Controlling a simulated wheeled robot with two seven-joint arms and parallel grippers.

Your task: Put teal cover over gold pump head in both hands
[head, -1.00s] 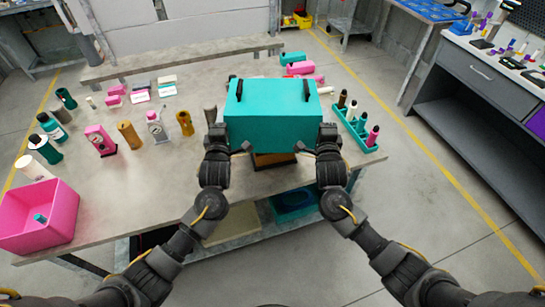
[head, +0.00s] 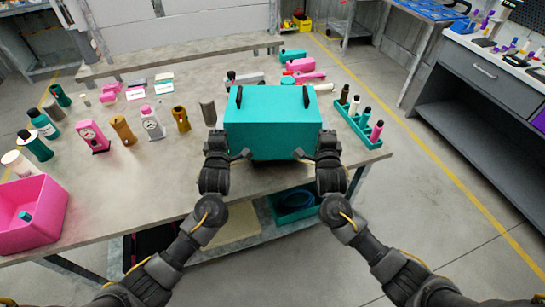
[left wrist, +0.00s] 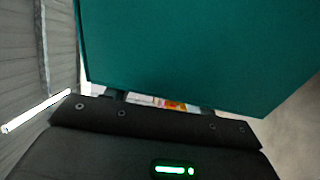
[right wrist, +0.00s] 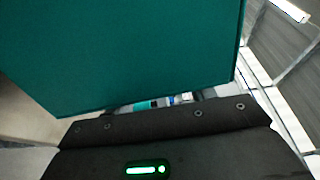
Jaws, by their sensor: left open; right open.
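The teal cover (head: 272,137) is a box with two black handles on top, level at the table's near side in the head view. My left gripper (head: 219,142) is open at its left side, and my right gripper (head: 327,142) is open at its right side. A flat teal wall of the cover fills much of the left wrist view (left wrist: 195,50) and the right wrist view (right wrist: 120,50). I cannot tell if the fingers touch it, or if it rests on the table.
The table (head: 120,205) holds several bottles on the left and a pink bin (head: 35,222) at its left edge. A teal rack (head: 358,125) with bottles stands right of the cover. Pink and teal parts (head: 300,64) lie behind it. A grey bench (head: 470,95) stands at right.

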